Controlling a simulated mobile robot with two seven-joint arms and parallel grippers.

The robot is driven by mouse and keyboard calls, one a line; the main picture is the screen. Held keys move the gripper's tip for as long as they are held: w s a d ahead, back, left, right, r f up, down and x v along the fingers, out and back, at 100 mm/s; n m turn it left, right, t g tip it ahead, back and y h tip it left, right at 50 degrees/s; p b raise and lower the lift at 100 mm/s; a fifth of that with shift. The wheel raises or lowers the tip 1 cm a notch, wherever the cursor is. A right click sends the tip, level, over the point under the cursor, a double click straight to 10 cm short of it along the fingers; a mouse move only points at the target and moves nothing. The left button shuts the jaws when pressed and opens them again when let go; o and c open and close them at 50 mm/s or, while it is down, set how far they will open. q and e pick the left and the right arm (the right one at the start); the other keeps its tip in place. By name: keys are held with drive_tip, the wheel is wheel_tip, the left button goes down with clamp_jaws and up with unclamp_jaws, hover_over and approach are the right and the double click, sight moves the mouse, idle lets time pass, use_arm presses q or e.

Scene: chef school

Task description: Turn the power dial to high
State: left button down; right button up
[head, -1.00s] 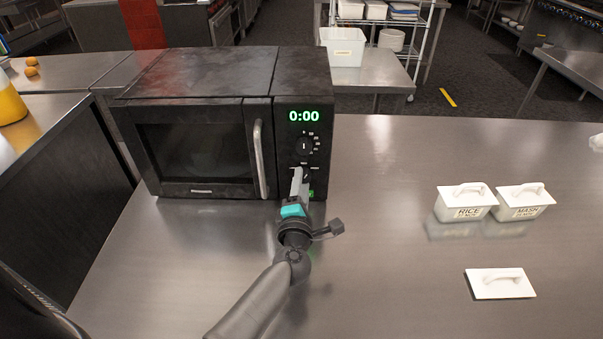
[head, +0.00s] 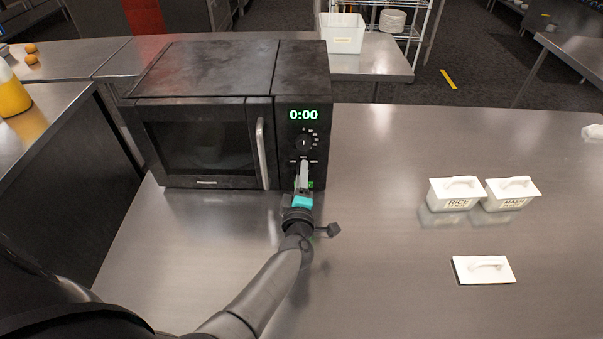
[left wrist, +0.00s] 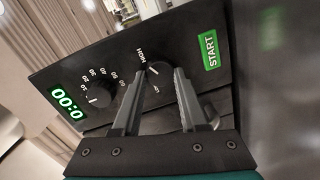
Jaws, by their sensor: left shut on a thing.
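The black microwave (head: 205,75) stands on the steel counter with its door closed and a display reading 0:00. My left gripper (head: 304,168) is at the lower part of its control panel and hides the power dial in the head view. In the left wrist view, my left gripper's fingers (left wrist: 161,76) are shut on the sides of the black power dial (left wrist: 158,71), between its HIGH and LOW labels. A pale mark shows on the dial, but its exact setting is hard to read. The numbered timer dial (head: 304,142) sits above it. My right gripper is not in view.
The green START button (left wrist: 209,50) is beside the power dial. Two white lidded containers, RICE (head: 456,194) and a second one (head: 511,193), stand on the right, with a loose white lid (head: 484,269) nearer. The counter (head: 380,240) between is clear.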

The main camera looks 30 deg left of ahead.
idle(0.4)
use_arm(q)
drive_tip(key=shift+c, duration=2.2)
unclamp_jaws()
drive_tip(key=shift+s, duration=0.1)
drive_tip(key=f+v, duration=0.1)
drive_tip(key=v, duration=1.4)
drive_tip(key=shift+r, duration=0.5)
